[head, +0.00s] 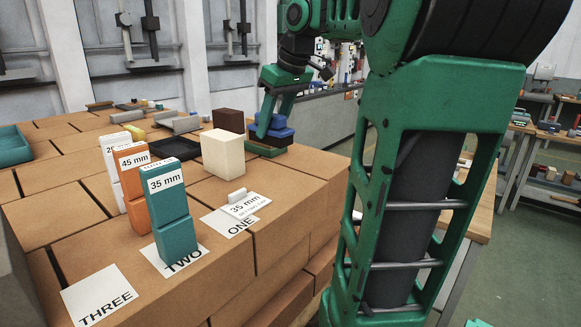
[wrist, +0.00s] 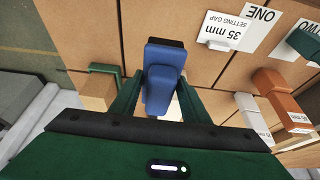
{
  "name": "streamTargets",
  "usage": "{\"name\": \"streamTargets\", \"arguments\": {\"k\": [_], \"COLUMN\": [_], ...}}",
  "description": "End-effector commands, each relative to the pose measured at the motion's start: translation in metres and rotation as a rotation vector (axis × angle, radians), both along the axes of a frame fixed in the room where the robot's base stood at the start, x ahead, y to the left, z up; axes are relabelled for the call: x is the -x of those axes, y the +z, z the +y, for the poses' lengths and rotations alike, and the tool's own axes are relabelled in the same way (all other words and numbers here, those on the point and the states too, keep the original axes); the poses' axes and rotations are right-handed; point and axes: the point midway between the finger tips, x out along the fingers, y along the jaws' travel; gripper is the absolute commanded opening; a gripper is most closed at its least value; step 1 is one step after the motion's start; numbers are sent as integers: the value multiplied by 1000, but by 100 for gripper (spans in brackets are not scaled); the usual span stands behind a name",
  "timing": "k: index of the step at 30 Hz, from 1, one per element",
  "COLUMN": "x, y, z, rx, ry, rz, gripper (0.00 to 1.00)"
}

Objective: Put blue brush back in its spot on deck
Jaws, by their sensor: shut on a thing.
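The blue brush (head: 272,131) is at the right edge of the brick deck (head: 200,193), beside a cream block. My gripper (head: 274,112) reaches down over it and is shut on it. In the wrist view the blue brush (wrist: 163,78) lies between the two green fingers of my gripper (wrist: 156,102). A dark piece shows just beyond or under the brush. I cannot tell whether the brush touches the deck, and its underside is hidden.
A cream block (head: 223,153) and a brown block (head: 228,120) stand left of the brush. Teal (head: 171,212) and orange (head: 134,180) labelled blocks stand nearer. Cards marked ONE (head: 229,221) and THREE (head: 99,297) lie on the deck. A black tray (head: 175,148) is farther back.

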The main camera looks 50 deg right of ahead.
Motion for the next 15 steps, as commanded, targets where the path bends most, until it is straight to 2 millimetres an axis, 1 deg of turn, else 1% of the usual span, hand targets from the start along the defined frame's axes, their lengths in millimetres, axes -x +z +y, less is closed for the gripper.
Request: {"name": "streamTargets", "arguments": {"k": [5,15], "x": [3,12], "y": [-14,-54], "z": [-21,-84], "rx": [-2,-3], "ry": [-3,1], "rz": [3,3], "gripper": [17,17]}}
